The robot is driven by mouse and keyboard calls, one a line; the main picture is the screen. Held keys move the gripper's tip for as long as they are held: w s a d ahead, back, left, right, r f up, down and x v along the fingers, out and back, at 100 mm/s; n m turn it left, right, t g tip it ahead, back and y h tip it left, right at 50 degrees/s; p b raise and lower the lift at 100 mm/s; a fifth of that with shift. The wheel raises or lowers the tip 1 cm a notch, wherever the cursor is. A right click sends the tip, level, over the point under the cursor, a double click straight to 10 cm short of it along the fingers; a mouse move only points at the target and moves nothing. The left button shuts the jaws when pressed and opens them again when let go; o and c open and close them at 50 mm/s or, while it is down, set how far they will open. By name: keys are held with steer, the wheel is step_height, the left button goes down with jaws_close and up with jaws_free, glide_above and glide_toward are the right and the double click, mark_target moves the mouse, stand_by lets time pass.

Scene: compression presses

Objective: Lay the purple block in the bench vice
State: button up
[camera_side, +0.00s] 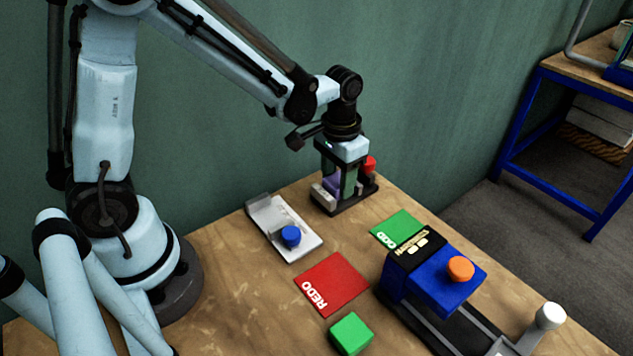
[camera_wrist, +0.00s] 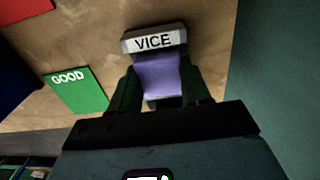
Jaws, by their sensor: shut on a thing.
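The purple block (camera_wrist: 158,76) sits between the fingers of my gripper (camera_wrist: 157,88) in the wrist view, which is shut on it. The bench vice is at the back of the table; its pale jaw labelled VICE (camera_wrist: 154,41) lies just beyond the block. In the side view my gripper (camera_side: 346,178) points down over the vice (camera_side: 345,205). A bit of the purple block (camera_side: 331,184) shows there between the fingers and the pale jaw. The block's underside is hidden, so I cannot tell whether it rests on the vice bed.
A red knob (camera_side: 370,163) stands at the vice's right end. A white device with a blue knob (camera_side: 290,237) is to its left. The red REDO mat (camera_side: 331,284), green GOOD mat (camera_side: 398,229), green block (camera_side: 351,334) and blue press with orange button (camera_side: 435,285) lie nearer.

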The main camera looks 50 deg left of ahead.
steer(key=shift+f, duration=0.4)
steer(key=o, duration=1.2)
steer(key=shift+c, duration=0.2)
steer(key=shift+r, duration=0.15)
step_height(320, 180, up, 11)
steer(key=s+a+t, duration=0.2)
steer(key=s+t, duration=0.5)
steer(key=s, duration=0.1)
steer(key=shift+r, duration=0.35)
